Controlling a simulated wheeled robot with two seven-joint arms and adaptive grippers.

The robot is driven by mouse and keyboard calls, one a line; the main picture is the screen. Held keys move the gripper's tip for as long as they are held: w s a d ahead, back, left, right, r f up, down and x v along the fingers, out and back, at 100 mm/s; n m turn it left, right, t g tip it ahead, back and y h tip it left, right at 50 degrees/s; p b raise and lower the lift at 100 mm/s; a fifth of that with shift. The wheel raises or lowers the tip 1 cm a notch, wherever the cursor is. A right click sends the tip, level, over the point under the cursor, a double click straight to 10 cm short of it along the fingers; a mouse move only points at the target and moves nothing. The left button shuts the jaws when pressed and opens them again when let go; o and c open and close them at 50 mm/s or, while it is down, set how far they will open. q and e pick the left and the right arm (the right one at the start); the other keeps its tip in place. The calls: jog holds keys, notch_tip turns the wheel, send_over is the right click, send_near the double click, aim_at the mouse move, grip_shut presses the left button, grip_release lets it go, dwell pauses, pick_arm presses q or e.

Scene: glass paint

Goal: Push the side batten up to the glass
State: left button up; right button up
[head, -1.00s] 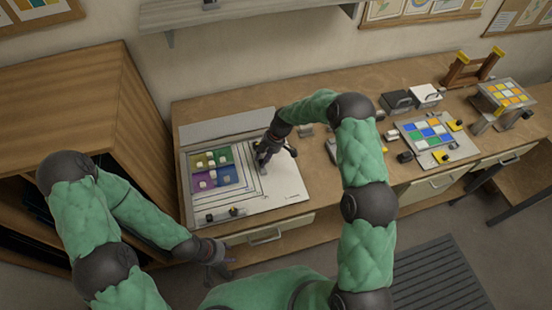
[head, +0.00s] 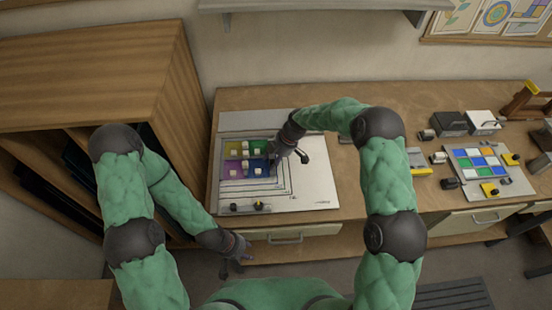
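The glass (head: 233,171), with green, yellow, purple and blue areas and several small white blocks on it, lies on a white board (head: 318,186). My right gripper (head: 288,163) is low over the board at the glass's right edge. Its fingers look spread, one close beside the glass and one farther right. The side batten is mostly hidden by this gripper, and I cannot tell whether it touches the glass. My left gripper (head: 236,268) hangs in front of the bench, below the drawer, with its fingers apart and empty.
Two small dark-knobbed clamps (head: 258,207) sit on a strip at the board's front edge. A wooden cabinet (head: 110,70) stands left of the bench. To the right are a second coloured panel (head: 476,162), boxes (head: 450,123) and small tools. The board's right side is bare.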

jog(key=shift+s+a+f, duration=0.3)
jog(key=shift+s, duration=0.15)
jog(key=shift+w+d, duration=0.1)
jog(key=shift+d, duration=0.05)
jog(key=shift+r, duration=0.1)
jog(key=shift+w+d+r, duration=0.1)
jog(key=shift+d+r, duration=0.05)
jog(key=shift+r, duration=0.05)
jog(key=v, duration=1.1)
jog(key=shift+w+r, duration=0.15)
jog(key=shift+r, duration=0.25)
